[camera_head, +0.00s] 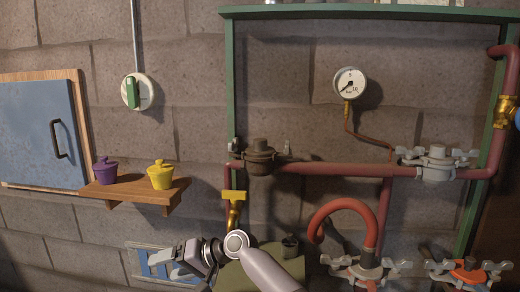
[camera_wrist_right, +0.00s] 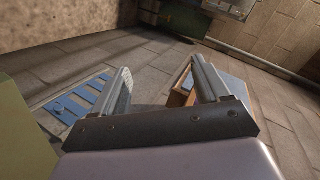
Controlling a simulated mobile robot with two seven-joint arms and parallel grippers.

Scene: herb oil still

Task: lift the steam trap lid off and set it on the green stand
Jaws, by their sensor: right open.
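A dark brown lidded fitting (camera_head: 259,152), which looks like the steam trap, sits on the left end of the red pipe, its domed lid on top. A grey lidded fitting (camera_head: 437,160) sits further right on the same pipe; I cannot tell for sure which is the trap. An olive-green surface (camera_head: 262,277), perhaps the green stand, shows low in the middle, partly hidden by my right arm. My right gripper (camera_head: 168,254) is open and empty, left of and below the brown fitting. Its jaws also show in the right wrist view (camera_wrist_right: 160,82). My left gripper is out of view.
A wooden shelf (camera_head: 134,189) holds a purple pot (camera_head: 105,170) and a yellow pot (camera_head: 160,174). A yellow valve (camera_head: 234,205) hangs below the brown fitting. A blue slatted thing (camera_head: 150,266) is behind my right gripper. A gauge (camera_head: 350,83) and green frame (camera_head: 229,90) stand around the pipes.

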